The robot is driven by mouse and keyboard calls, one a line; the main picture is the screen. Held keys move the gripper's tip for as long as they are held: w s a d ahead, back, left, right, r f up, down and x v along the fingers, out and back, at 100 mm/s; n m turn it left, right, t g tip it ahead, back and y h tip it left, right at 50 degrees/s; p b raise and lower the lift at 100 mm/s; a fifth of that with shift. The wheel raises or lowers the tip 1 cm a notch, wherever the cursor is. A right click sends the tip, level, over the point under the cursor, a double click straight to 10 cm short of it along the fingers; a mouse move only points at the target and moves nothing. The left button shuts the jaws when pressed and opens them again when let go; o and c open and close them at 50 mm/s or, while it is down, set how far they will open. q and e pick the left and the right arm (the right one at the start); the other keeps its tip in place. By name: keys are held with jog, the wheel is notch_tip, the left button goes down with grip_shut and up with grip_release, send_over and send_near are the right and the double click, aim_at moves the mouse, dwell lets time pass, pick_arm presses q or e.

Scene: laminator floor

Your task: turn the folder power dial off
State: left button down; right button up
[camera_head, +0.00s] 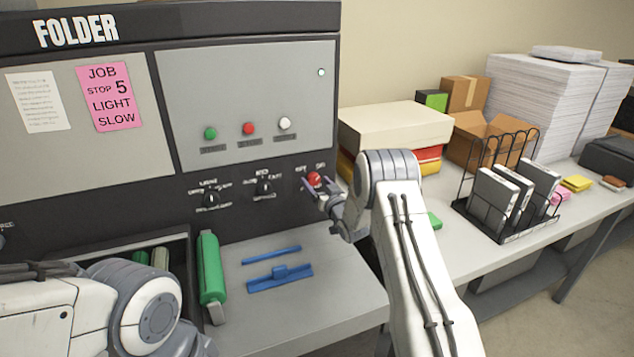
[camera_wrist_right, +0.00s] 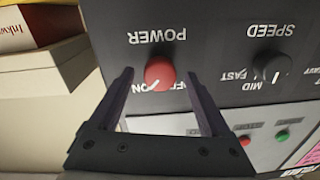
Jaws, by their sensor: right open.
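The red power dial (camera_head: 314,179) sits on the dark lower strip of the folder's front panel. It also shows in the right wrist view (camera_wrist_right: 160,73), upside down, beside the word POWER and OFF and ON marks. Its white pointer line seems to lean toward ON. My right gripper (camera_head: 315,190) is open at the dial. In the right wrist view its fingertips (camera_wrist_right: 161,76) stand on either side of the dial, with a gap on both sides. My left arm shows at the lower left; its gripper is out of view.
The black speed dial (camera_head: 265,187) and another black dial (camera_head: 211,199) sit left of the power dial. Green, red and white buttons (camera_head: 248,129) are above. A green roller (camera_head: 210,268) and blue parts (camera_head: 280,276) lie on the folder's ledge. Boxes (camera_head: 395,125) stand at right.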

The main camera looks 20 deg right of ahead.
grip_shut()
jog(key=shift+f+n+b, duration=0.15)
jog(key=shift+n+b, duration=0.25)
jog(key=shift+b, duration=0.4)
jog(key=n+b, duration=1.4)
jog(key=b, duration=0.9)
jog(key=shift+n+h, duration=0.3)
jog(key=shift+n, duration=0.1)
jog(key=shift+n+b, duration=1.1)
jog(key=shift+b, duration=0.25)
grip_release()
jog(key=shift+a, duration=0.1)
jog(key=shift+r, duration=0.2)
